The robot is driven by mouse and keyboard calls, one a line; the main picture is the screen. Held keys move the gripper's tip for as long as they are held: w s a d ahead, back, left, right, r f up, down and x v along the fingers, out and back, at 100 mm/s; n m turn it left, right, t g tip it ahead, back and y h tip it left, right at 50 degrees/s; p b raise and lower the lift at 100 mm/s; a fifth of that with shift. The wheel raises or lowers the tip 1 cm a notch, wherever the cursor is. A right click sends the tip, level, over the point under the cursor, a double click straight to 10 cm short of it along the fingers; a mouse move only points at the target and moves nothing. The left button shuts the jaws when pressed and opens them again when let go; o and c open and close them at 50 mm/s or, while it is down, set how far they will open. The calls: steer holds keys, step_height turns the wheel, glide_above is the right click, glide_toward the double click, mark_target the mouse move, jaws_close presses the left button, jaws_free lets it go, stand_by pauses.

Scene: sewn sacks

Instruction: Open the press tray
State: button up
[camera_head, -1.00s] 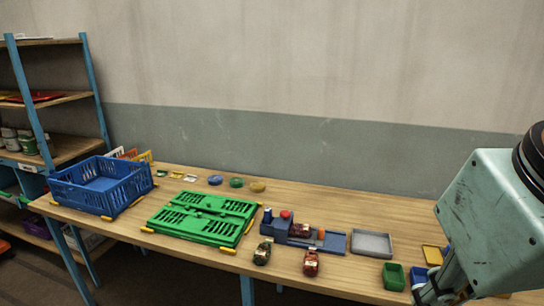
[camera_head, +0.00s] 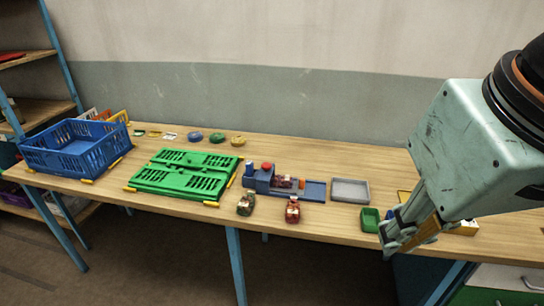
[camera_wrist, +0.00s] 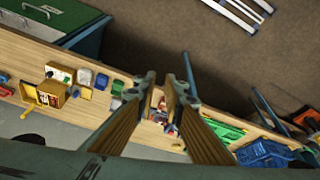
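The blue press (camera_head: 264,180) stands on the wooden table, with a red knob on top. Its flat blue tray (camera_head: 315,190) extends to the right of the body. A small dark red sack lies on the press, between the body and an orange part. My gripper (camera_head: 388,243) hangs at the table's front edge, right of the press and apart from it. In the wrist view my gripper (camera_wrist: 161,92) is open and empty, with wood-coloured finger pads. The press shows only in small part between the fingers there.
Two sacks, one dark green (camera_head: 245,204) and one red (camera_head: 292,210), stand in front of the press. A grey tray (camera_head: 350,191) lies right of it, and a green bin (camera_head: 369,220) is beside my gripper. A green folded crate (camera_head: 186,173) and a blue crate (camera_head: 75,148) are left.

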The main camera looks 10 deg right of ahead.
steer(key=shift+o, duration=1.2)
steer(key=shift+w, duration=0.1)
steer(key=w+r+n+g+p, duration=0.1)
steer(key=w+r, duration=0.1)
steer(key=w, duration=0.7)
steer(key=w+r+p, duration=0.1)
steer(key=w+r, duration=0.1)
steer(key=w, duration=0.6)
steer(key=n+g+p, duration=0.3)
steer(key=p, duration=0.2)
glide_above(302, 178)
step_height(302, 178, down, 26)
steer(key=shift+s, duration=0.15)
steer(key=shift+f, duration=6.85)
